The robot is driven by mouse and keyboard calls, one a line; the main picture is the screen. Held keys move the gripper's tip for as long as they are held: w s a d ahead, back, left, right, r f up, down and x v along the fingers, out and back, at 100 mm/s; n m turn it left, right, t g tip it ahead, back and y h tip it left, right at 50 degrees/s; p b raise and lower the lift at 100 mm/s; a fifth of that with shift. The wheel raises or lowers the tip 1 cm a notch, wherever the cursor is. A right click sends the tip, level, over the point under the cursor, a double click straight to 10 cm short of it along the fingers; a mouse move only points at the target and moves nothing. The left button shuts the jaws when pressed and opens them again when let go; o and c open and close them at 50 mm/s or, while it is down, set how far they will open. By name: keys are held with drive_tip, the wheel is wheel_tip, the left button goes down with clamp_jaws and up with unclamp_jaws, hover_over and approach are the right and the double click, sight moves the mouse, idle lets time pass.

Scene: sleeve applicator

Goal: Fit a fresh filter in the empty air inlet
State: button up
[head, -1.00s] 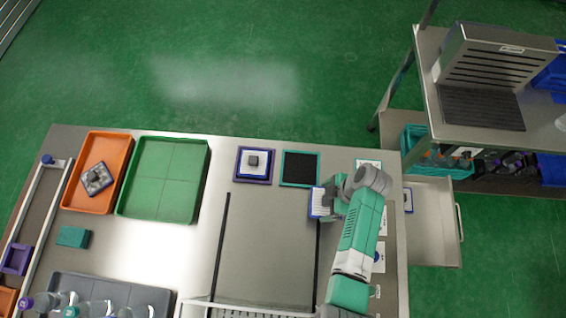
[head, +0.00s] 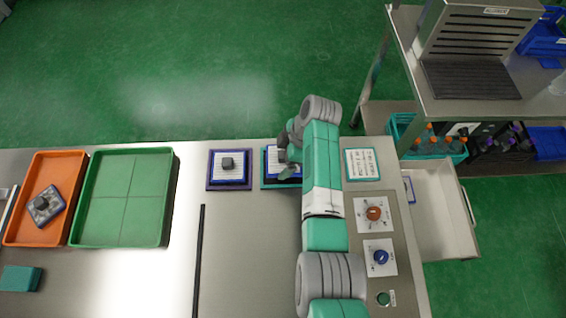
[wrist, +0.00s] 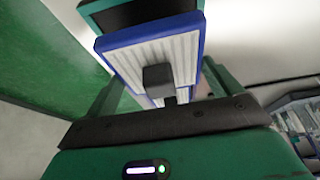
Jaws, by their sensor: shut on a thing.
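The fresh filter (head: 277,162) is a white pleated panel with a blue frame. My gripper (head: 284,156) is shut on it over the teal-framed air inlet (head: 265,178). In the wrist view the filter (wrist: 184,52) fills the middle, with its dark knob (wrist: 158,78) toward my gripper. Part of the inlet's teal frame and dark opening (wrist: 135,12) shows beyond the filter's far edge. I cannot tell whether the filter touches the inlet. To the left, a purple-framed inlet (head: 212,184) holds another filter (head: 232,174) with a dark knob.
An orange tray (head: 12,235) holds a greyish filter (head: 45,206). A green tray (head: 125,195) is empty. A teal block (head: 20,279) lies at lower left. Right of my arm are a labelled panel (head: 361,164), a red knob (head: 374,213), a blue knob (head: 380,257) and an open drawer (head: 440,205).

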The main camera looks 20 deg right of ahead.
sight(283, 162)
drive_tip(key=f+b, duration=0.3)
drive_tip(key=shift+w+f, duration=0.25)
drive_tip(key=shift+f, duration=0.15)
drive_tip(key=shift+s+a+f, duration=0.1)
drive_tip(key=shift+s+f, duration=0.05)
drive_tip(key=shift+r, duration=0.25)
drive_tip(key=shift+f, duration=0.15)
drive_tip(key=o, duration=0.7)
drive_tip(key=shift+o, duration=0.2)
drive_tip(key=shift+r+p, duration=0.35)
drive_tip(key=shift+r, duration=0.05)
drive_tip(key=p+v, duration=0.1)
drive_tip(key=v, duration=0.4)
drive_tip(key=p+v, duration=0.1)
drive_tip(key=v, duration=0.5)
drive_tip(key=shift+d+r, duration=0.2)
drive_tip(key=shift+d, duration=0.15)
